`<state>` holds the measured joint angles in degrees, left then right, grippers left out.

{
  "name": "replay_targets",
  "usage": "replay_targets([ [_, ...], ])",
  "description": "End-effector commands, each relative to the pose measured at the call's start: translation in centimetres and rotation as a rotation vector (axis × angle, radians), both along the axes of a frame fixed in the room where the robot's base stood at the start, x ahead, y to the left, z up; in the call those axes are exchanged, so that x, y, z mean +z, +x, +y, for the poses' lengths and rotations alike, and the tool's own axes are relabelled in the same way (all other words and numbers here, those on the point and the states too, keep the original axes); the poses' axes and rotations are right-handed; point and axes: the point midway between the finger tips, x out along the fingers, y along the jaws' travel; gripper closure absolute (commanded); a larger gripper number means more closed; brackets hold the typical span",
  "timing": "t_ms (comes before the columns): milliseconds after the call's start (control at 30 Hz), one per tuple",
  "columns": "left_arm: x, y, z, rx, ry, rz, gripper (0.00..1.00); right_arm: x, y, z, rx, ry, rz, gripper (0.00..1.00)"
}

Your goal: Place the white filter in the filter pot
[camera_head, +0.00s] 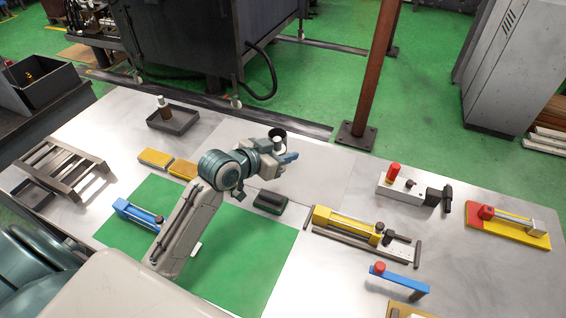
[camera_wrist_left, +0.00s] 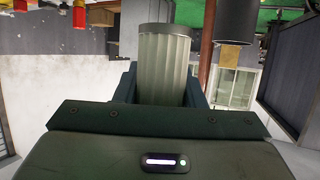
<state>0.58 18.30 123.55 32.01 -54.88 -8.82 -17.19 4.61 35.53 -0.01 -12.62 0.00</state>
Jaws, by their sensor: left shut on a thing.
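The white filter, a pale pleated cylinder (camera_wrist_left: 163,65), stands between the fingers of my left gripper in the left wrist view. My left gripper (camera_head: 286,159) is shut on it, above the far part of the table in the head view. In that view the arm and fingers hide most of the filter. A dark round cylinder (camera_head: 277,133), which may be the filter pot, shows just behind the gripper. A dark cylinder (camera_wrist_left: 237,32) also shows to the right of the filter in the left wrist view, apart from it. My right gripper is not in view.
A dark tray (camera_head: 184,124) with a white-topped bottle-like part stands at the back left. A metal rack (camera_head: 60,167) is at the left. A green mat (camera_head: 232,262) lies in front. Yellow (camera_head: 345,229), blue (camera_head: 398,278) and red-topped fixtures stand to the right.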

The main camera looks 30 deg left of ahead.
Motion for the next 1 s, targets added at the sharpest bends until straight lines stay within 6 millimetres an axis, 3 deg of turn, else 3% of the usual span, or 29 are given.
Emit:
replay_targets([
  [33, 0.2, -0.5, 0.1, -0.002, 0.007, -0.006, 0.86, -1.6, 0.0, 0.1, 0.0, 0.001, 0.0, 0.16],
  [100, 1.2, -1.2, 0.1, -0.002, 0.009, -0.003, 0.86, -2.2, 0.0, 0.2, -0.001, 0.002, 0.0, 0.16],
  [300, 2.5, -1.2, 0.6, 0.004, 0.011, 0.007, 0.86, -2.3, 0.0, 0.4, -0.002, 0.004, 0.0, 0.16],
  [800, 1.7, 10.0, 6.1, 0.006, 0.009, 0.007, 0.86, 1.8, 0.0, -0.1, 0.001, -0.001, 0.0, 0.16],
  [1000, 1.2, 12.1, 7.1, 0.005, 0.009, 0.006, 0.86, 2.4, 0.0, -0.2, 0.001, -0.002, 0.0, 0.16],
])
